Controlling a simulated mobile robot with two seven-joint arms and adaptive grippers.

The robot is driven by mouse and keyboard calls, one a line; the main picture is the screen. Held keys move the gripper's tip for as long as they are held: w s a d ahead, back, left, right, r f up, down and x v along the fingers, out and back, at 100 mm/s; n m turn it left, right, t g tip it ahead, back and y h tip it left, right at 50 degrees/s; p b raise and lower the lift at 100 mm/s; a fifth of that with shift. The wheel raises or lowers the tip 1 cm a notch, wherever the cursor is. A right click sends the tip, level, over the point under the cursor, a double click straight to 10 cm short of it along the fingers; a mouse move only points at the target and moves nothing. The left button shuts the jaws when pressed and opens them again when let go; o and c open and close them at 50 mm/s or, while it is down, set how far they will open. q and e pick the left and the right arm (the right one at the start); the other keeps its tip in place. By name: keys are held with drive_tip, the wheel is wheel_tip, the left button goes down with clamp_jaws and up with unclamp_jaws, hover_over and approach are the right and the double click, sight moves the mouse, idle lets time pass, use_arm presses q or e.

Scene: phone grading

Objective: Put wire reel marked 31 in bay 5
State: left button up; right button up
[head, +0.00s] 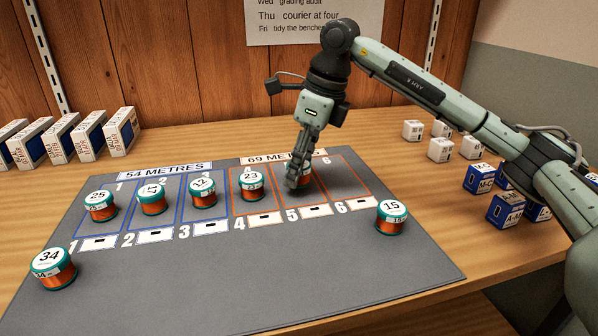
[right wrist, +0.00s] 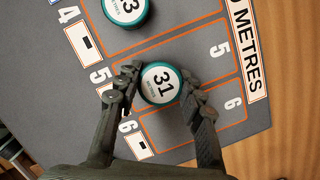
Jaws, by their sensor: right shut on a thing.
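The wire reel marked 31 (right wrist: 160,83) has a teal rim and a white label. In the right wrist view it sits between the two fingers of my right gripper (right wrist: 162,88), which is shut on it. In the head view my right gripper (head: 300,182) points down over bay 5 (head: 318,207), and the reel is mostly hidden behind the fingers. In the right wrist view the reel is within the outline of bay 5 (right wrist: 185,56); whether it touches the mat I cannot tell. My left gripper is not in view.
Reel 23 (head: 251,184) stands in bay 4, left of the gripper. Several reels fill bays 1 to 3. Reel 15 (head: 391,217) stands right of bay 6 and reel 34 (head: 52,269) at the mat's front left. Bay 6 (head: 343,176) is empty. The front of the mat (head: 230,285) is clear.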

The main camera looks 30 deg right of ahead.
drive_tip(key=shift+f, duration=0.6)
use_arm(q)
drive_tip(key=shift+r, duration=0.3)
use_arm(e)
drive_tip(key=shift+f, duration=0.1)
drive_tip(key=o, duration=1.1)
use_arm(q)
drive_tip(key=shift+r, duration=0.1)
